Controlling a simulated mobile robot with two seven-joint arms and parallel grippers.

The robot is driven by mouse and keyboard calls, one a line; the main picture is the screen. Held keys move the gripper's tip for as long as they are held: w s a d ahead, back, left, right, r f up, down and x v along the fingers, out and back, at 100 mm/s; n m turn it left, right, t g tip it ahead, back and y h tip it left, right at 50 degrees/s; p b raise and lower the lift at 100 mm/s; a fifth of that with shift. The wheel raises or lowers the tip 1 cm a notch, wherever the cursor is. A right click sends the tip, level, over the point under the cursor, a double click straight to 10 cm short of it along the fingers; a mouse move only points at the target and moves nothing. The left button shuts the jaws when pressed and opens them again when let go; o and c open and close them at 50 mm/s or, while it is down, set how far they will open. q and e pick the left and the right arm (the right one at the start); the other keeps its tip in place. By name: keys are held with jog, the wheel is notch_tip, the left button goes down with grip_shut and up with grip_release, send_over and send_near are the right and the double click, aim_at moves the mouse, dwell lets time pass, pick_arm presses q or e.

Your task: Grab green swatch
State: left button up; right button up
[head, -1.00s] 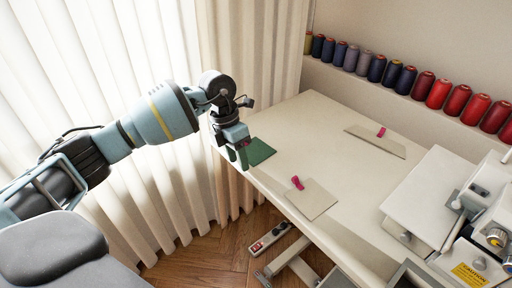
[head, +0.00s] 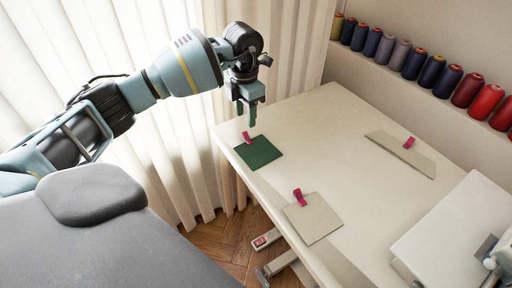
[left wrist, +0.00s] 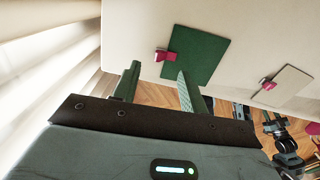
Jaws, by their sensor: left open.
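The green swatch (head: 259,152) lies flat near the table's left end, with a pink tab (head: 246,137) at its edge. In the left wrist view the green swatch (left wrist: 198,54) and its pink tab (left wrist: 163,55) show just beyond the fingertips. My left gripper (head: 246,124) is open and empty, with its fingers pointing down, above the table close to the swatch. In the left wrist view its two fingers (left wrist: 157,80) are spread apart. One fingertip overlaps the swatch's edge in that picture.
The white table (head: 330,150) also bears a beige swatch (head: 315,220) and a second beige swatch (head: 402,156), each with a pink tab. A white machine (head: 455,235) stands at the right. Thread spools (head: 432,70) line the back ledge. Curtains hang beside the table's left end.

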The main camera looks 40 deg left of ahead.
aim_at(245, 133)
pick_arm(q)
jog(key=shift+s+f, duration=0.15)
jog(key=shift+f, duration=2.75)
jog(key=shift+c, duration=0.2)
grip_shut()
